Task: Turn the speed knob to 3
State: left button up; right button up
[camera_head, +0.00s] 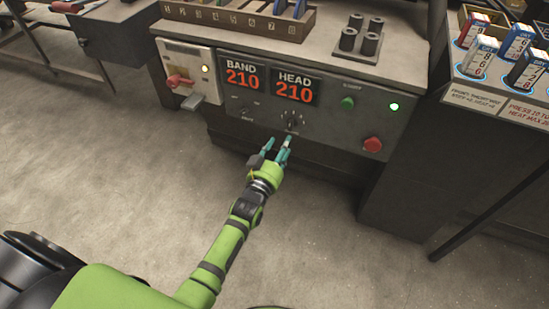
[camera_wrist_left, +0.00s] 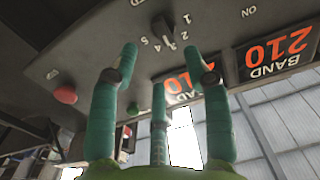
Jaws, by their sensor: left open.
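The speed knob (camera_head: 292,121) is a small dark dial with a scale around it, on the grey front panel below the HEAD display. In the left wrist view the knob (camera_wrist_left: 163,28) is near the top, with numbers from about 1 to 5 beside it; its exact setting is hard to read. My left gripper (camera_head: 278,144), with teal fingers, is just below the knob in the head view. In the wrist view the open fingers (camera_wrist_left: 160,62) are spread, with the knob beyond and between their tips; no contact shows. My right gripper is not in view.
The BAND display (camera_head: 241,77) and HEAD display (camera_head: 295,88) both read 210. A green button (camera_head: 348,102), a lit green lamp (camera_head: 394,106) and a red button (camera_head: 372,144) are right of the knob. A red-handled switch (camera_head: 180,81) is at left. Floor in front is clear.

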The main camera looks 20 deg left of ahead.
pick_arm(q)
jog(key=shift+s, duration=2.4)
jog(key=s+d+f+m+g+p, duration=0.1)
jog(key=s+f+g+p, duration=0.75)
jog(key=s+f, duration=0.7)
jog(key=s+a+f+g+p, duration=0.1)
jog(key=s+f+g+p, duration=0.1)
jog(key=s, duration=0.7)
jog(key=s+a+f+g+p, duration=0.2)
jog(key=s+f+g+p, duration=0.1)
jog(key=s, duration=0.7)
jog(key=s+a+f+m+g+p, duration=0.1)
jog(key=s+a+f+g+p, duration=0.1)
jog(key=s, duration=0.8)
jog(key=shift+f+g+y+p, duration=0.3)
jog(key=shift+f+g+p, duration=0.45)
jog(key=shift+f+p, duration=0.15)
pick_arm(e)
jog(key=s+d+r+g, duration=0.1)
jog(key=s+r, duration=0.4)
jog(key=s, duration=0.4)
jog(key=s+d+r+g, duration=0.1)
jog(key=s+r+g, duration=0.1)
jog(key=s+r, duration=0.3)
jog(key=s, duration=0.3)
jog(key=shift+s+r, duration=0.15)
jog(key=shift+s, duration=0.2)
